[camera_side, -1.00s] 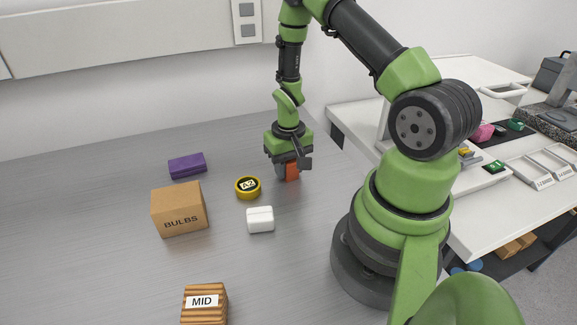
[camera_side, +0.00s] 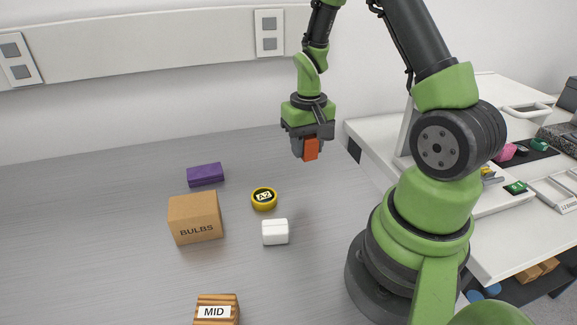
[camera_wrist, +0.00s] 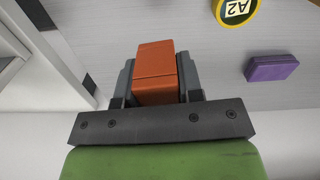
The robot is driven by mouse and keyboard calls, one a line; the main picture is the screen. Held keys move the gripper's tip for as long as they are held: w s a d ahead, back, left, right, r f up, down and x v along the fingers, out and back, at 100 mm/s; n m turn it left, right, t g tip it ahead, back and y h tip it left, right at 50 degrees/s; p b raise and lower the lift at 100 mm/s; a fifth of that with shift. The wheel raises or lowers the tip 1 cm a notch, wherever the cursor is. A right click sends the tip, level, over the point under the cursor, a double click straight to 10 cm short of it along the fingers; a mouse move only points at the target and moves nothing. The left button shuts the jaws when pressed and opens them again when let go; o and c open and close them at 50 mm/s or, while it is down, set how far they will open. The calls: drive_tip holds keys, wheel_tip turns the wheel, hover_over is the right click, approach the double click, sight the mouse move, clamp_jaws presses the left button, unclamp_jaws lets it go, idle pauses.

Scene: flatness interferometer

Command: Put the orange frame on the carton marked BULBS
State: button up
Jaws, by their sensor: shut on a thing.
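My gripper (camera_side: 308,150) is shut on an orange block-like piece, the orange frame (camera_side: 311,149), and holds it above the grey table. In the wrist view the orange frame (camera_wrist: 156,72) sits between the two grey fingers of my gripper (camera_wrist: 156,80). The brown carton marked BULBS (camera_side: 195,218) stands on the table, to the left of my gripper and nearer the camera. The top of the carton is bare. The carton is not in the wrist view.
A yellow round item marked A2 (camera_side: 264,198) and a white box (camera_side: 275,231) lie right of the carton. A purple block (camera_side: 205,174) lies behind it. A striped wooden block marked MID (camera_side: 216,311) is at the front. The table's left side is clear.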

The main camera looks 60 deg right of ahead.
drive_tip(key=shift+w+r, duration=0.15)
drive_tip(key=shift+r, duration=0.3)
drive_tip(key=w+a+r+n, duration=0.3)
drive_tip(key=w+a+n, duration=0.1)
drive_tip(key=w+a, duration=0.4)
wheel_tip(320, 180, up, 4)
drive_tip(key=n, duration=0.3)
hover_over(192, 204)
drive_tip(key=shift+n, duration=0.3)
wheel_tip(192, 204, down, 6)
drive_tip(key=shift+s+r, duration=0.1)
drive_tip(key=shift+r, duration=0.15)
drive_tip(key=shift+f, duration=2.2)
drive_tip(key=shift+f, duration=0.15)
drive_tip(key=o, duration=0.9)
drive_tip(key=shift+o, duration=0.2)
